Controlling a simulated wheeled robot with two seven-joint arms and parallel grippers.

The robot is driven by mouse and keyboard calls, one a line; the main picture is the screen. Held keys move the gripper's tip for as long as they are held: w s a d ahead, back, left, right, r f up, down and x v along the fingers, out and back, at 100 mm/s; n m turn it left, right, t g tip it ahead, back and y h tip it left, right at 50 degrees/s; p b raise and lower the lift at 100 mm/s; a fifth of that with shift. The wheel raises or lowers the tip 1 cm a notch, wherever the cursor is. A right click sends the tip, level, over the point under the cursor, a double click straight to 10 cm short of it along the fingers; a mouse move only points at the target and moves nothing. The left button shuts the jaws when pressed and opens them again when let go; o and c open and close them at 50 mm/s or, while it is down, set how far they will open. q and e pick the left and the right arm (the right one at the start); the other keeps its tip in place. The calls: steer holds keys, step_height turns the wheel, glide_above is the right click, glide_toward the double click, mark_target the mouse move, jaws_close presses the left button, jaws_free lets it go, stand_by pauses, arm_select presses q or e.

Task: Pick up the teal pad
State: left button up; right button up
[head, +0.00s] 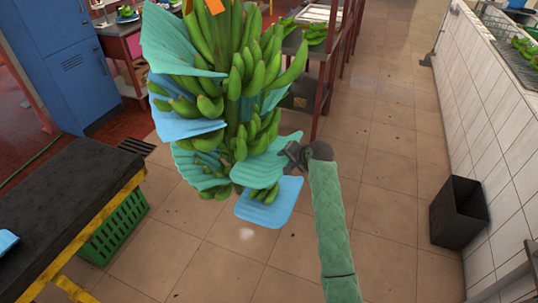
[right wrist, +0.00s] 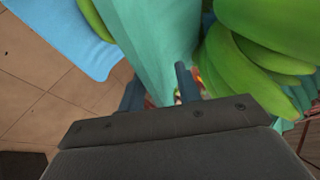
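A hanging banana stem (head: 235,70) has teal and blue pads tucked between its green hands. A teal pad (head: 268,158) sticks out at the lower right of the stem, and it also fills the top middle of the right wrist view (right wrist: 155,40). Other teal pads are at the upper left (head: 175,40) and lower left (head: 195,168). My right gripper (head: 292,153) is at the right edge of the lower right teal pad. In the right wrist view its fingers (right wrist: 160,92) stand apart, with the pad's edge between them. My left gripper is out of view.
A blue pad (head: 270,203) hangs just below, and another blue pad (head: 183,123) is at the stem's left. Green bananas (right wrist: 240,75) are close to the right finger. A black table (head: 70,205), green crate (head: 115,228) and black bin (head: 458,212) stand around.

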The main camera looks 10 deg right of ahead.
steer(key=shift+w+a+f, duration=0.15)
steer(key=shift+w+f, duration=0.2)
steer(key=shift+w, duration=0.1)
steer(key=shift+c, duration=0.4)
jaws_close()
steer(key=shift+r, duration=0.1)
